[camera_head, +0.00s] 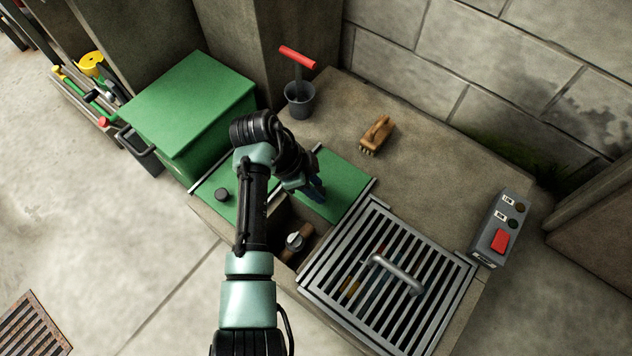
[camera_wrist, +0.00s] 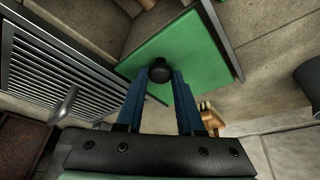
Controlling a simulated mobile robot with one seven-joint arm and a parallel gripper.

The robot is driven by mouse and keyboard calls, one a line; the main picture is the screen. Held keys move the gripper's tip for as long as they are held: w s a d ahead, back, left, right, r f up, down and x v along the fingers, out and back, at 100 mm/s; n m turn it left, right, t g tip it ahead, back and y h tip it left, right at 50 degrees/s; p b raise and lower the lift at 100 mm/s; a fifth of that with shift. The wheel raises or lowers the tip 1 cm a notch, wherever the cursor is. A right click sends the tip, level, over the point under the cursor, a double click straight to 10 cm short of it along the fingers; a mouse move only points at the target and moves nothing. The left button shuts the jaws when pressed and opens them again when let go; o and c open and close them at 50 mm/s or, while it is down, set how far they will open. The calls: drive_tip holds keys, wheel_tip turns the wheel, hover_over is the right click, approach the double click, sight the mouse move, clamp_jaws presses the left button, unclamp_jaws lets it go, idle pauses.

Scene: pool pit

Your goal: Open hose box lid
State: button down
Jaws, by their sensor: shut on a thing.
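A large green box (camera_head: 190,105) stands at the left of the head view, its flat lid down. Set in the concrete top beside it are two green panels, a left one (camera_head: 207,188) with a black knob (camera_head: 222,195) and a right one (camera_head: 345,183). I cannot tell by a label which is the hose box. My gripper (camera_head: 318,193) is over the right panel. In the wrist view, the blue fingers of my gripper (camera_wrist: 160,78) are shut on a black knob (camera_wrist: 159,71) on a green panel (camera_wrist: 195,50). My arm hides part of the panels.
An open gap between the panels shows a pipe and valve (camera_head: 295,241). A metal grate (camera_head: 340,270) with a handle lies to the right. A wooden brush (camera_head: 378,132), a bucket (camera_head: 299,103) with a red-handled tool, and a switch box (camera_head: 502,225) stand around.

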drive_tip(key=shift+s+a+r+p, duration=0.25)
drive_tip(key=shift+s+p, duration=0.15)
drive_tip(key=shift+p, duration=0.35)
drive_tip(key=shift+s+f, duration=0.1)
drive_tip(key=shift+f, duration=0.1)
drive_tip(key=c, duration=0.5)
unclamp_jaws()
drive_tip(key=shift+c, duration=0.2)
drive_tip(key=p+v, duration=0.8)
drive_tip(key=v, duration=0.5)
drive_tip(key=shift+f, duration=0.1)
